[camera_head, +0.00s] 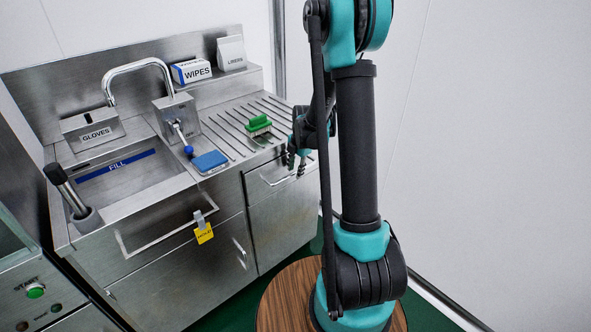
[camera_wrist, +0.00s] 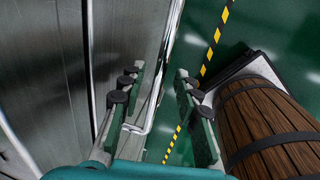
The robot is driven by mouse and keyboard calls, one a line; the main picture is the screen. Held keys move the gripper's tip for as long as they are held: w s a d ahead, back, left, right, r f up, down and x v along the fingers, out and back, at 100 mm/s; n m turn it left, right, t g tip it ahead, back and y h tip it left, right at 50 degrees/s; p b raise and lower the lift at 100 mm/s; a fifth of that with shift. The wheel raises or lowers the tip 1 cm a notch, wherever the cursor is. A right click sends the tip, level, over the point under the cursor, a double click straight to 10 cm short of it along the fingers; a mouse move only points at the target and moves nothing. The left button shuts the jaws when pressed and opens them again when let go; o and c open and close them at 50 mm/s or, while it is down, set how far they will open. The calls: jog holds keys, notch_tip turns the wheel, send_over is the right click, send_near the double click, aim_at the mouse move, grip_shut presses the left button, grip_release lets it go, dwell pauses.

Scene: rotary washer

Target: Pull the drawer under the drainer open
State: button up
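The drawer under the drainer (camera_head: 262,187) is the upper right front panel of the steel unit, below the ribbed drainer (camera_head: 222,136). It looks shut. Its bar handle (camera_head: 277,181) runs across the front, partly hidden by my gripper (camera_head: 297,166). In the wrist view my gripper (camera_wrist: 162,88) is open, its dark green fingers spread. The bar handle (camera_wrist: 153,103) shows in the gap between the fingers, nearer the left one. I cannot tell whether either finger touches it. The steel front (camera_wrist: 40,75) lies to the left.
On the drainer lie a green brush (camera_head: 258,123) and a blue sponge (camera_head: 210,161). A yellow tag (camera_head: 204,233) hangs from the long rail (camera_head: 155,238) before the sink. A cupboard door (camera_head: 285,225) is below the drawer.

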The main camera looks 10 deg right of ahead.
grip_shut()
dwell(0.4)
jog(key=shift+s, duration=0.1)
